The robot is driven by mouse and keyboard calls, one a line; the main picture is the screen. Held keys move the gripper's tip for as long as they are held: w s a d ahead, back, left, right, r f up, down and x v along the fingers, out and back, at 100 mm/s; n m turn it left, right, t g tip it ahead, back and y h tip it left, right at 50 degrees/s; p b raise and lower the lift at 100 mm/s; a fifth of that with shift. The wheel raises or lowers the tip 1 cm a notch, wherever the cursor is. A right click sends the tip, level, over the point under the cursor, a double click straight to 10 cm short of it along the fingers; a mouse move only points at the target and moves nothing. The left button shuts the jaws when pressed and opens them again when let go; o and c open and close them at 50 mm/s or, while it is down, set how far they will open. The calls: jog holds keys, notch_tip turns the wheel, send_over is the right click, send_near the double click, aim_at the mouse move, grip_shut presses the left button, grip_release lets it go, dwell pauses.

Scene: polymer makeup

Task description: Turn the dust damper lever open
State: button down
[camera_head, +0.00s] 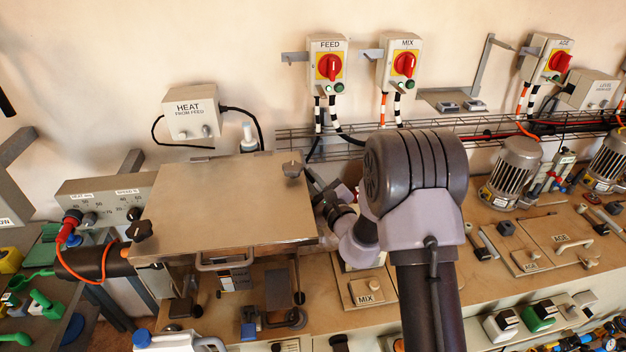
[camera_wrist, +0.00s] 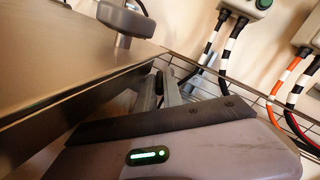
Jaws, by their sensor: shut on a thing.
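My gripper (camera_head: 312,184) is at the right side of a metal box with a flat lid (camera_head: 225,205), beside the lid's right edge. In the wrist view the fingers (camera_wrist: 162,84) reach down beside the box's edge and are shut on a small dark part. This part appears to be the dust damper lever, but it is mostly hidden by the fingers and my wrist. Its angle cannot be told. A dark clamp knob (camera_wrist: 126,20) on the lid's corner stands just left of the fingers, apart from them.
A wire cable tray (camera_head: 470,124) runs along the wall behind my arm. The FEED switch box (camera_head: 328,65) and MIX switch box (camera_head: 400,62) hang above. A HEAT box (camera_head: 191,111) is at the left. A MIX hatch (camera_head: 366,292) lies on the bench below.

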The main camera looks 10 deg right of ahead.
jog(key=c, duration=1.5)
grip_release()
